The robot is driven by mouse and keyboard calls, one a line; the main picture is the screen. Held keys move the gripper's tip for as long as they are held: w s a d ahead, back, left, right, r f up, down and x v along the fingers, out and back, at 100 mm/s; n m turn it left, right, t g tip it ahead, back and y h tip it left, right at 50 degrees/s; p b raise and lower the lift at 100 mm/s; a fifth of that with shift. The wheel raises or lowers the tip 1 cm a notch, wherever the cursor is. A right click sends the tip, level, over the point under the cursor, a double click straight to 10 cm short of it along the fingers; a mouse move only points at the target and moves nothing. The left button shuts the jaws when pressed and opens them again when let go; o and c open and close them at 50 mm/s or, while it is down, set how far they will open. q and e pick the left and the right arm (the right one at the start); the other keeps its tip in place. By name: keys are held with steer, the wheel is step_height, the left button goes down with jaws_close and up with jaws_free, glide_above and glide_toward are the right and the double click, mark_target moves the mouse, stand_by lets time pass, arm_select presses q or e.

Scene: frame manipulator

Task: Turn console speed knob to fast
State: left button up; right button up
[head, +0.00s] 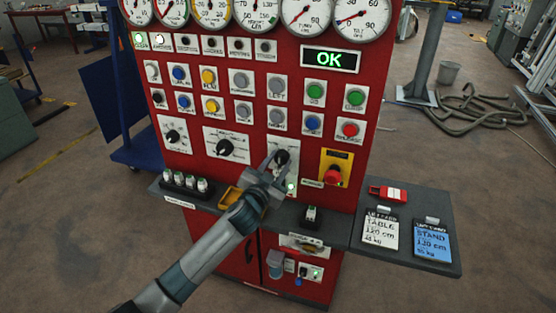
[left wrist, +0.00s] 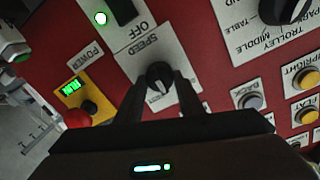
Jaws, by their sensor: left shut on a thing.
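The speed knob (left wrist: 160,75) is a black knob on a white plate marked SPEED (left wrist: 152,45) in the left wrist view. My left gripper (left wrist: 158,88) has a finger on either side of it and is shut on it. In the head view my left gripper (head: 274,165) reaches the lower middle of the red console (head: 205,162) and hides much of the knob and its plate. The plate's slow and fast marks cannot be read, so the setting is unclear. My right gripper is in neither view.
A red emergency button (head: 333,175) on a yellow plate sits right of the gripper. A black selector knob (head: 225,147) sits to its left. Rows of coloured buttons lie above, under a screen (head: 329,59) reading OK. A grey shelf (head: 340,229) juts out below.

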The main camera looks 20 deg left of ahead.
arm_select(q)
steer(key=m+p, duration=0.1)
steer(key=m, duration=0.1)
steer(key=shift+r+m, duration=0.1)
steer(key=shift+m, duration=0.3)
steer(key=m+p, duration=0.1)
steer(key=m, duration=0.1)
steer(key=shift+d+m, duration=0.1)
steer(key=shift+m, duration=0.9)
steer(key=shift+f, duration=0.2)
steer(key=o, duration=1.1)
steer(key=shift+c, duration=0.2)
steer(key=shift+s, duration=0.15)
steer(key=s+b, duration=0.3)
steer(key=s, duration=1.4)
steer(key=shift+a+r, duration=0.4)
steer(key=shift+a, duration=0.05)
